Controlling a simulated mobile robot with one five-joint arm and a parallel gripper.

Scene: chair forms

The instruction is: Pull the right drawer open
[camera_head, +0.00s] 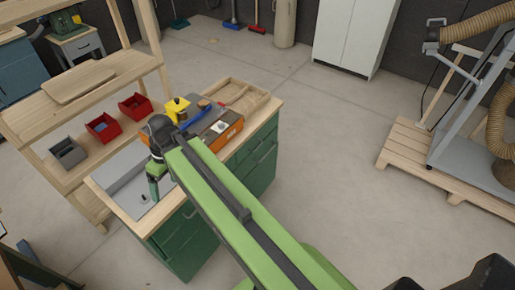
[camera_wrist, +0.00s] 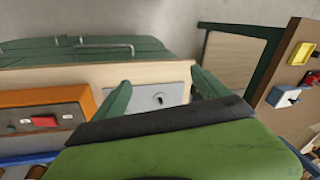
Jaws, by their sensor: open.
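The green drawer cabinet (camera_head: 188,232) stands under a wooden bench top, with drawer fronts and bar handles facing right and down in the head view. The right drawer (camera_head: 262,142) is at the far end of that front and looks shut. Green fronts with grey handles (camera_wrist: 105,47) also show at the upper left in the wrist view; I cannot tell which drawer each belongs to. My gripper (camera_head: 154,190) hangs over the left end of the bench top, away from the right drawer. Its two green fingers (camera_wrist: 161,90) are apart, with nothing held between them.
On the bench top are an orange box (camera_head: 222,133), a yellow object (camera_head: 177,106) and a wooden tray (camera_head: 242,96). A wooden shelf (camera_head: 100,75) with red bins stands at left. A pallet (camera_head: 440,165) lies at right. The floor between is clear.

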